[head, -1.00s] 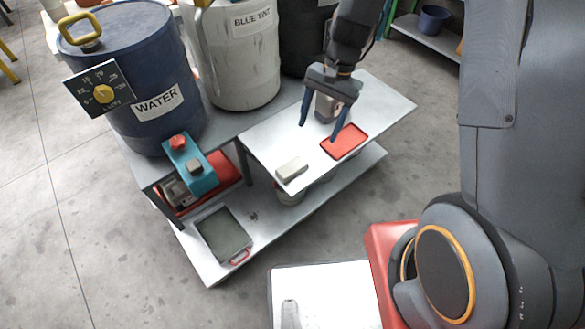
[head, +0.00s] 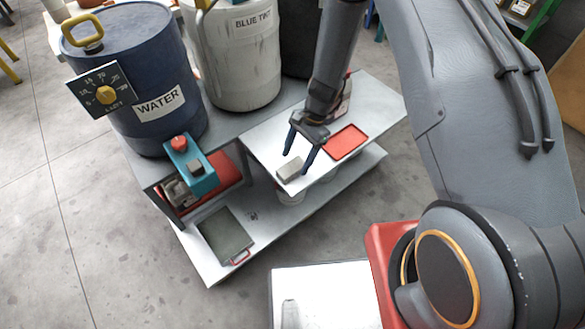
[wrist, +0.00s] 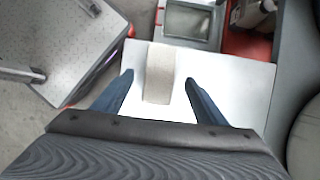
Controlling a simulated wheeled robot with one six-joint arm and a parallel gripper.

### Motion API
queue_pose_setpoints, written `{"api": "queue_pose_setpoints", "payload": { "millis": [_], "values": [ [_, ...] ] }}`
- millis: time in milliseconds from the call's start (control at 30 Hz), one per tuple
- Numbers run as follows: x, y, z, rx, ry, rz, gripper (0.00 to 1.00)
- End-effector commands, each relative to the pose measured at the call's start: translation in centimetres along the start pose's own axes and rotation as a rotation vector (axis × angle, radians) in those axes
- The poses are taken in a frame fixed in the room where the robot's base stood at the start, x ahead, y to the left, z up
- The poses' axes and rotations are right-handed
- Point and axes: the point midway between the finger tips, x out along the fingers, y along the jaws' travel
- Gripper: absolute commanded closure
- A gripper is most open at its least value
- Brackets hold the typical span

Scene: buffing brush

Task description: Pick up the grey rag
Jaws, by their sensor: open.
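The grey rag (head: 290,169) is a small light-grey block-like bundle near the front left corner of the white table top (head: 262,143). In the wrist view the rag (wrist: 160,70) lies between and a little beyond my two blue fingertips. My gripper (head: 297,160) is open above the table, its fingers spread to either side of the rag's near end. The gripper also shows in the wrist view (wrist: 158,82). I cannot tell how far the fingertips are above the table.
A red tray (head: 346,142) lies to the right of the rag. A teal device (head: 190,167) and blue WATER drum (head: 140,75) stand at left. A white BLUE TINT drum (head: 232,55) stands behind. A lower shelf holds a grey tray (head: 226,236).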

Motion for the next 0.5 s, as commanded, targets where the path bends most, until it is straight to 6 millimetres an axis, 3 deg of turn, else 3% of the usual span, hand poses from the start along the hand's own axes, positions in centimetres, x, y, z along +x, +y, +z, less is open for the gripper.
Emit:
{"api": "queue_pose_setpoints", "payload": {
  "millis": [200,500],
  "values": [
    [2.4,0.1,0.0,0.0,0.0,0.0,0.34],
    [2.7,0.1,0.0,0.0,0.0,0.0,0.36]
  ]
}}
